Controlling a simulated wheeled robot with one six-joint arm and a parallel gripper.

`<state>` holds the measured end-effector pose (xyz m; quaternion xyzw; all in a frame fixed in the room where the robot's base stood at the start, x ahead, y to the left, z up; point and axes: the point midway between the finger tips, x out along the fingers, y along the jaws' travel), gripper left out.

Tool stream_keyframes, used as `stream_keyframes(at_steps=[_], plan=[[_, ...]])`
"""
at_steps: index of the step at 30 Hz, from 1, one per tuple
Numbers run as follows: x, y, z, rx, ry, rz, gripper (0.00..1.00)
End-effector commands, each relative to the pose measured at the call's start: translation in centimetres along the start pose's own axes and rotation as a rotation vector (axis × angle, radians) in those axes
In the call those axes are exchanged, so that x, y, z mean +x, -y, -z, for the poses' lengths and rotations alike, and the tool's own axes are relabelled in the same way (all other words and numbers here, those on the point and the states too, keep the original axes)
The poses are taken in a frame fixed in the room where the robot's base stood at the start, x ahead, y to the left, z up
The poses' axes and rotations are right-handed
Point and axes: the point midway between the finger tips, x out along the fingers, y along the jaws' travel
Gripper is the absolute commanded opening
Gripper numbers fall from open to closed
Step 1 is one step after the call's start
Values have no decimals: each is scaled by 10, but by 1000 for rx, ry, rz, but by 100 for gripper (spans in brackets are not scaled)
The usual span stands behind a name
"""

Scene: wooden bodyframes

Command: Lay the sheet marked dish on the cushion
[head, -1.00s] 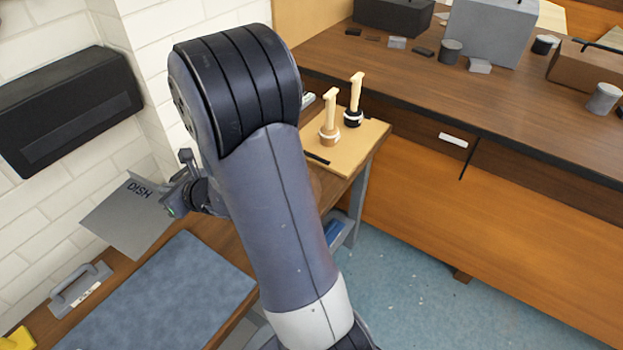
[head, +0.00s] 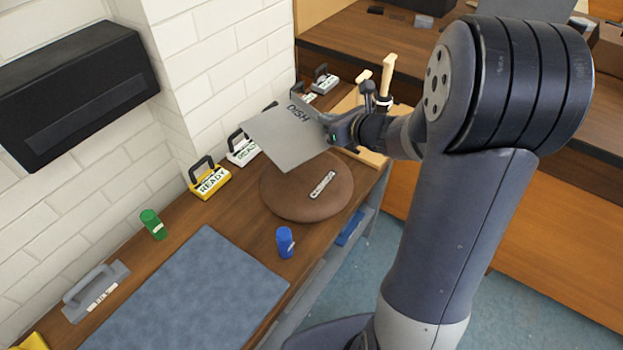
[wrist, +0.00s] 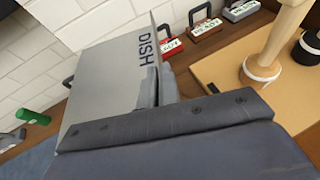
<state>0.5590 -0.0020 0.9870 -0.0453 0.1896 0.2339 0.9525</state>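The grey sheet marked DISH (head: 287,137) is held by its right edge in my gripper (head: 333,130), tilted, above the far left part of the cushion. The sheet also shows in the wrist view (wrist: 108,85), with my gripper (wrist: 158,88) shut on its edge. The cushion (head: 290,203) is round and brown and lies on the wooden bench. A small labelled grey piece (head: 322,185) lies on top of it. The sheet hides the cushion's far left part in the head view. The cushion is not seen in the wrist view.
A yellow READY block (head: 210,182) and other handled blocks line the wall. A blue-grey mat (head: 185,300) covers the near bench. A tan board (wrist: 240,75) bears wooden-handled tools.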

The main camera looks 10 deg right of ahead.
Motion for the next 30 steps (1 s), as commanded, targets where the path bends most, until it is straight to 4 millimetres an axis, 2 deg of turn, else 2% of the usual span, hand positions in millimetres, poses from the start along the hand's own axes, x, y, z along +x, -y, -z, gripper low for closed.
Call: stream_keyframes(at_steps=[5, 15, 22, 30], plan=[[-5, 7, 0, -50, 3, -117, 0], [-27, 15, 19, -105, -2, -277, 0], [-13, 15, 57, -104, -4, -286, 0], [-2, 15, 84, -107, -2, -284, 0]])
